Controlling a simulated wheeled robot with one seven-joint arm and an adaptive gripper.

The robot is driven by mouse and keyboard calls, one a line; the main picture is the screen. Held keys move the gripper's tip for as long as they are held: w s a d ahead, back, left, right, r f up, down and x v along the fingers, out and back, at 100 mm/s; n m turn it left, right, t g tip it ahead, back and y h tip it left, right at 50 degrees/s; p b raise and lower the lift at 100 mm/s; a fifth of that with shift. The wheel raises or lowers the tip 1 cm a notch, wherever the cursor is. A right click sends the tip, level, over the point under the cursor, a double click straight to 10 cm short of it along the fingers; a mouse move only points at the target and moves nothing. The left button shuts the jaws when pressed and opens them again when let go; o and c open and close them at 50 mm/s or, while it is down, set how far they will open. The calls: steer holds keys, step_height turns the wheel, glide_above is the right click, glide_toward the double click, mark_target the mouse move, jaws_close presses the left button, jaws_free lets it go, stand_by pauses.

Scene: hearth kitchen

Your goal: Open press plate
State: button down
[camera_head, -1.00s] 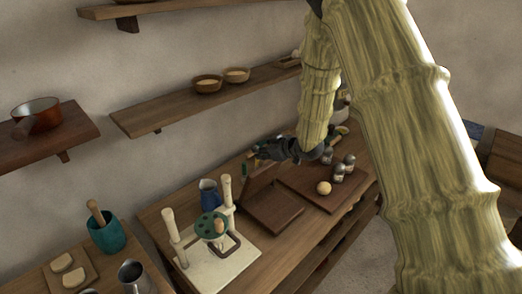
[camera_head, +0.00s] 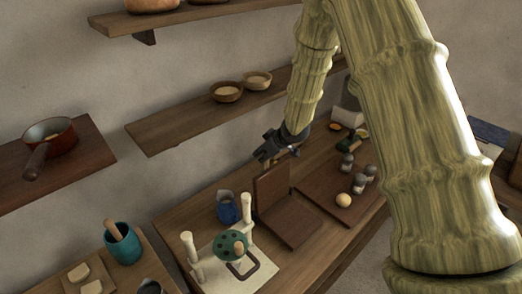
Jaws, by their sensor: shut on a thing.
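The wooden press stands on the worktable, with its dark brown base board (camera_head: 292,225) lying flat. Its press plate (camera_head: 271,193) stands raised, close to upright, along the left edge of the base. My gripper (camera_head: 266,157) is at the top edge of the plate and shut on it. The exact contact is small and dark, so I cannot make out which part lies between the fingers.
Left of the press are a blue jug (camera_head: 227,208) and a cream stand with a green disc (camera_head: 232,246). Right of it, a board (camera_head: 322,197) carries a round pale ball (camera_head: 343,200) and small jars (camera_head: 359,184). A wall shelf (camera_head: 190,122) with bowls hangs behind.

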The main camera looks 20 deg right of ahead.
steer(key=shift+s+d+f, duration=0.1)
steer(key=shift+f, duration=0.1)
steer(key=c, duration=1.7)
jaws_free()
steer(key=shift+o, duration=1.4)
steer(key=shift+d, duration=0.1)
steer(key=shift+r, duration=0.3)
steer(key=v, duration=1.1)
steer(key=shift+d, duration=0.2)
steer(key=shift+s+a, duration=0.1)
